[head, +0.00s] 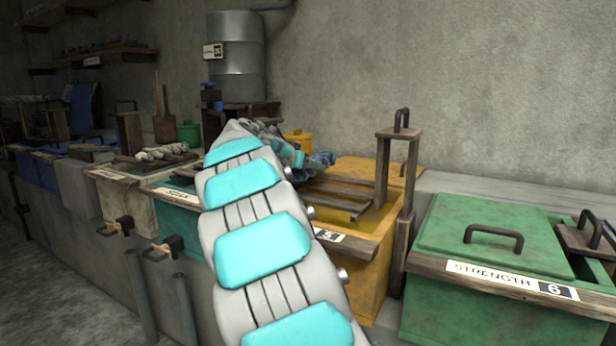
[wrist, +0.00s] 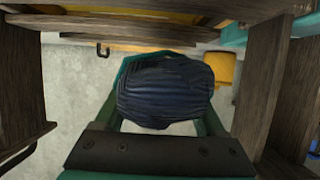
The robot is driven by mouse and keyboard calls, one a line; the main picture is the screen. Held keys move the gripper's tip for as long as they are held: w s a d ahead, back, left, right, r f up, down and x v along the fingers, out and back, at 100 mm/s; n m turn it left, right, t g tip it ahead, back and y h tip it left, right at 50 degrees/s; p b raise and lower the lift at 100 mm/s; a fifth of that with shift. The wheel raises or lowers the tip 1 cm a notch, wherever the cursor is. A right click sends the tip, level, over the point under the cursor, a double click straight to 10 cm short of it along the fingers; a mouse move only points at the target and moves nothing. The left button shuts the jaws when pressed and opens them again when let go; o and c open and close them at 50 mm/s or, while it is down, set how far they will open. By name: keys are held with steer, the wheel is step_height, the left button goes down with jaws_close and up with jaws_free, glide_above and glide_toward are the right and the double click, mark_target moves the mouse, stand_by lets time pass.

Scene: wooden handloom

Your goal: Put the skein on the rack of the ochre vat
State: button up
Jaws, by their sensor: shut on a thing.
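My gripper (wrist: 165,92) is shut on a dark blue, ribbed skein (wrist: 163,98), which fills the space between its green fingers in the wrist view. In the head view my arm reaches over the ochre vat (head: 372,262), and a bluish bit of the skein (head: 322,159) shows just past my wrist, above the vat's back left part. The vat's wooden rack (head: 335,200) lies across its top. My arm hides the rack's left end and most of my gripper. I cannot tell whether the skein touches the rack.
A wooden post frame with a black handle (head: 402,120) stands at the ochre vat's right side. A green lidded vat (head: 490,235) is to the right. A teal vat (head: 180,215) and a cream vat (head: 120,200) are to the left. Wooden bars (wrist: 268,75) flank my gripper closely.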

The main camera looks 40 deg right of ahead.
mark_target(290, 171)
steer(key=shift+f, duration=1.4)
steer(key=shift+f, duration=0.2)
steer(key=o, duration=1.5)
steer(key=shift+r, duration=0.1)
steer(key=shift+r, duration=0.2)
steer(key=v, duration=1.2)
steer(key=shift+f+b, duration=0.2)
steer(key=shift+b, duration=0.1)
